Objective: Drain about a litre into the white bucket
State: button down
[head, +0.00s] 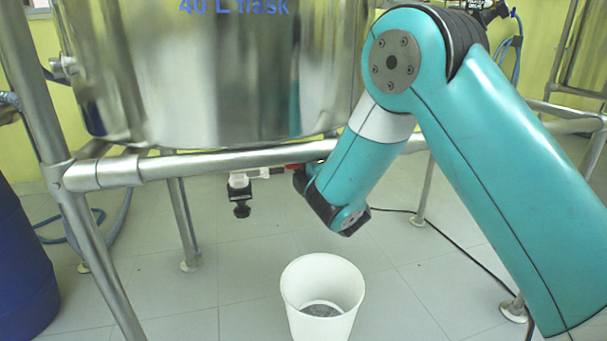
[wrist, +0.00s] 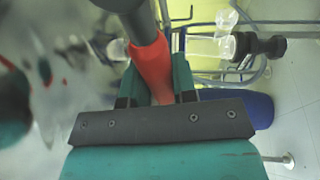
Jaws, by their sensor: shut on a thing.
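The white bucket (head: 322,272) stands upright on the floor, with something grey in its bottom. Above and to its left hangs the drain outlet (head: 240,190), a pale fitting with a black lower end; no stream shows from it. It also shows in the wrist view (wrist: 265,46). The steel-look 40 L vessel (head: 220,70) is above. My gripper (head: 301,180) is at the red valve handle (head: 290,167), below the frame's rail. In the wrist view my gripper (wrist: 154,85) is shut on the red handle (wrist: 153,65). The bucket is not visible there.
A steel frame rail (head: 220,161) crosses just above the outlet and my gripper. A blue drum (head: 22,255) stands at the left. A black cable (head: 460,255) runs along the tiled floor at right. The floor left of the bucket is clear.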

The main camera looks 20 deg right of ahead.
jog(key=shift+d, duration=0.2)
jog(key=c, duration=0.9)
grip_release()
jog(key=shift+r, duration=0.1)
jog(key=shift+a, duration=0.1)
